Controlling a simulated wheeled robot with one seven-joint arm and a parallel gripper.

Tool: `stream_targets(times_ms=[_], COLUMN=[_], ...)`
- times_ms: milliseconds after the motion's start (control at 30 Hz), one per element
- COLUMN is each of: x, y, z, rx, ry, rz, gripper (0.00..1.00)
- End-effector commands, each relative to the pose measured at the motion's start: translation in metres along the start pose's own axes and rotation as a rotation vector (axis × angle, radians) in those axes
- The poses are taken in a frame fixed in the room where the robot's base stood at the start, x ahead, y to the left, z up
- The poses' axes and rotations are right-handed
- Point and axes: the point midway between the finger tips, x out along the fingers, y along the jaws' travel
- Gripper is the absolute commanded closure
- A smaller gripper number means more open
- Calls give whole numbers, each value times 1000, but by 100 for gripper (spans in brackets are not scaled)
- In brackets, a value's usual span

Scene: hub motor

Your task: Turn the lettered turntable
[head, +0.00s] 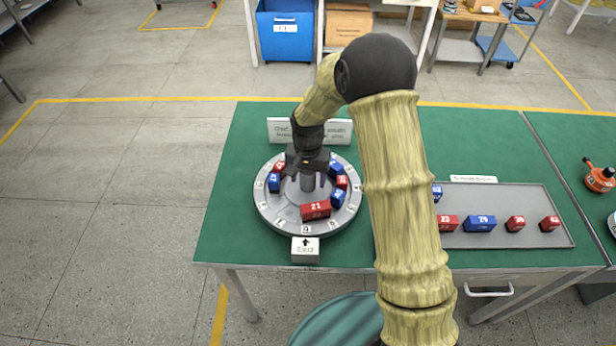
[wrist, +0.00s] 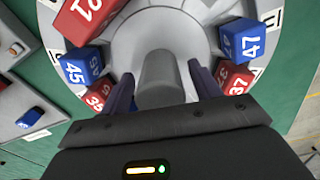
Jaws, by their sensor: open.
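The grey round turntable (head: 277,214) lies on the green table, with letters around its rim and red and blue numbered blocks on it. A red block 21 (head: 316,210) sits near its front; it also shows in the wrist view (wrist: 88,18). A blue block 47 (wrist: 243,40) and a blue block 45 (wrist: 82,68) show in the wrist view. My gripper (head: 308,180) is over the turntable's middle, pointing down. Its open fingers stand on either side of the grey central post (wrist: 158,75). I cannot tell whether they touch it. A white block with an arrow (head: 305,250) stands at the front edge.
A grey tray (head: 510,210) with several red and blue blocks lies to the right, partly behind my arm. A white sign (head: 280,130) stands behind the turntable. An orange object (head: 600,180) is at the far right. The table's left part is clear.

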Motion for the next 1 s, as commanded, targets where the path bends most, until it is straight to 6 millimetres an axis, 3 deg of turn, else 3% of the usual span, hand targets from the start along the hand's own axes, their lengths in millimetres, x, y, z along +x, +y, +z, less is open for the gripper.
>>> stream_targets(times_ms=[367,667,1000], x=[7,6,6], y=[0,0,0], z=[0,0,0], rx=[0,1,16], ry=[1,1,1], rz=[-1,-1,0], gripper=[39,98,100])
